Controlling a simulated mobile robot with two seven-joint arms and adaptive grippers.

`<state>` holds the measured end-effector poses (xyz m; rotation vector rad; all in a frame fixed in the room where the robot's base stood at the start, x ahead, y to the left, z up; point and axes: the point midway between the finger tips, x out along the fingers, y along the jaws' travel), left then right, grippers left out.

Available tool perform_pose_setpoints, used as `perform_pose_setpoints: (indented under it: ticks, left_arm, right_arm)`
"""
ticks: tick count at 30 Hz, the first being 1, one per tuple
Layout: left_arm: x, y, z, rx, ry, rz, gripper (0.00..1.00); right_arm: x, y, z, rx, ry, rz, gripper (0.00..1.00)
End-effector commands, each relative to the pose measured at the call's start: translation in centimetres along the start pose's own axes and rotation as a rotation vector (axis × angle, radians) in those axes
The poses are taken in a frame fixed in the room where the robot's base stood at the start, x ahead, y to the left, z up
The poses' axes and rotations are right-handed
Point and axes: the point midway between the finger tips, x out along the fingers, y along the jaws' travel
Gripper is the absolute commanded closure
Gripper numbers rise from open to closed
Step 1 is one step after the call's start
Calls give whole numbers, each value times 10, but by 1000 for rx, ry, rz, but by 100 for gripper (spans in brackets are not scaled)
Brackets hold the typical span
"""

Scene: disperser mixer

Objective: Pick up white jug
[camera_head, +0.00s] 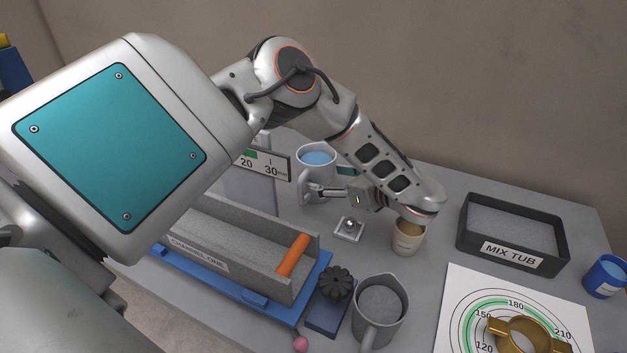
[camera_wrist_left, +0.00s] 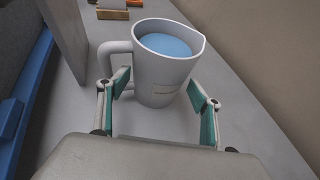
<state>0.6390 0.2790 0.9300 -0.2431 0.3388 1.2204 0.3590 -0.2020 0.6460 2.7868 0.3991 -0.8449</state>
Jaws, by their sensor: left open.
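The white jug (camera_head: 316,178) holds blue liquid and stands upright on the grey table, partly behind my left gripper (camera_head: 322,192). My left gripper's teal-padded fingers (camera_wrist_left: 160,98) are open, one on each side of the jug's near lower part. The left finger is near the handle; I cannot tell whether it touches. My right gripper is not in view.
A beige cup (camera_head: 408,240) is below my left wrist. A grey channel (camera_head: 235,250) on a blue base, a grey jug (camera_head: 380,305), a black mix tub (camera_head: 512,262), a blue cup (camera_head: 604,278) and a brass ring on a dial sheet (camera_head: 462,300) stand around. A sign panel (camera_head: 262,162) is left of the jug.

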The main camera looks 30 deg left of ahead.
Motion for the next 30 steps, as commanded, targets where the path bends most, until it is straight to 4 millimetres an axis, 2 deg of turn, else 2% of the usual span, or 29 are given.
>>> perform_pose_setpoints:
  ticks: [10, 18, 19, 21, 23, 30]
  left_arm:
    - [43, 2, -3, 1, 2, 3, 35]
    - [49, 1, -4, 3, 2, -2, 35]
    - [49, 1, -4, 3, 2, -2, 38]
    - [49, 1, -4, 3, 2, -1, 56]
    - [49, 1, -4, 3, 2, -1, 70]
    - [49, 1, -3, 2, 2, -1, 70]
  right_arm:
    - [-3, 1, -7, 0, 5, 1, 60]
    - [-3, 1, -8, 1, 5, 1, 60]
    - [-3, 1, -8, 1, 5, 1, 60]
    - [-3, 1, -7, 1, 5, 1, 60]
    - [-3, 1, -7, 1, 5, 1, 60]
    - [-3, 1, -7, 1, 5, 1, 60]
